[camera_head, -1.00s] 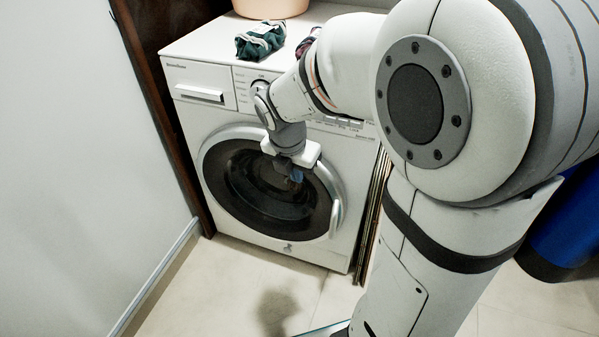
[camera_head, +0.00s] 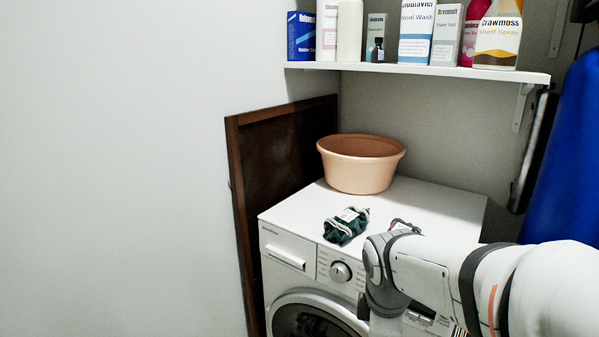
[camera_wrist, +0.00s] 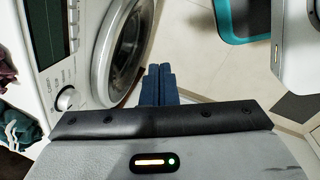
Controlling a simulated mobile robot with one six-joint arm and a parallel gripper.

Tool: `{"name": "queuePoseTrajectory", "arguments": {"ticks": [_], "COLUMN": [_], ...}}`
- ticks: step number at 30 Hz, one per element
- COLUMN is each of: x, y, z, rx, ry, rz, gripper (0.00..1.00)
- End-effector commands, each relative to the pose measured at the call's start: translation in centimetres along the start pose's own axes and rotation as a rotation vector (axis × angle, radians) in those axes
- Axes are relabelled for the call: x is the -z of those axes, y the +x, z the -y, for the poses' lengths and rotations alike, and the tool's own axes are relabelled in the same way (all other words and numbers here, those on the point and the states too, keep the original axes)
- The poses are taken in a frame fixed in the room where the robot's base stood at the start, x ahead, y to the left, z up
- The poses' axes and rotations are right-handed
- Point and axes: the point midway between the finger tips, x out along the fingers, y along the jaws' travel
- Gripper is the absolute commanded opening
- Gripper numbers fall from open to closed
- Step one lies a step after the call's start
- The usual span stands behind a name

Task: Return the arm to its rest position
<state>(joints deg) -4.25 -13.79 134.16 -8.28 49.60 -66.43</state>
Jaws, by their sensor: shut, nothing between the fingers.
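My arm (camera_head: 425,275) reaches in from the lower right of the head view and bends down in front of the washing machine (camera_head: 450,208). My gripper's fingers (camera_wrist: 160,84) show in the wrist view, dark blue, shut together with nothing between them. They point down past the front of the machine, beside its round door (camera_wrist: 122,55). In the head view the fingers are out of sight below the lower edge.
A green cloth (camera_head: 346,226) and a dark reddish cloth (camera_head: 404,226), partly hidden by my arm, lie on the machine. A peach tub (camera_head: 360,172) stands behind them. A shelf (camera_head: 420,71) of bottles and boxes hangs above. A white wall fills the left; blue fabric (camera_head: 570,150) hangs right.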

Motion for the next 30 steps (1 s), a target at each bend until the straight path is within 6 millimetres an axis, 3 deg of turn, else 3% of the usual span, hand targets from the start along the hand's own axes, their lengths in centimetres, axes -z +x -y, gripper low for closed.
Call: {"name": "queuePoseTrajectory", "arguments": {"ticks": [1,6,12,18,30], "x": [-0.5,-1.5,-2.4,-2.8,-2.8], "y": [-3.5,-9.3,-14.8,-17.0,-16.9], "z": [0.0,1.3,2.6,3.5,3.7], "rx": [-0.001,0.007,0.032,0.053,0.058], "ry": [0.118,0.558,1.020,1.278,1.326], "rz": [-0.010,-0.042,-0.074,-0.089,-0.091], "gripper": [0.00,0.00,0.00,0.00,0.00]}}
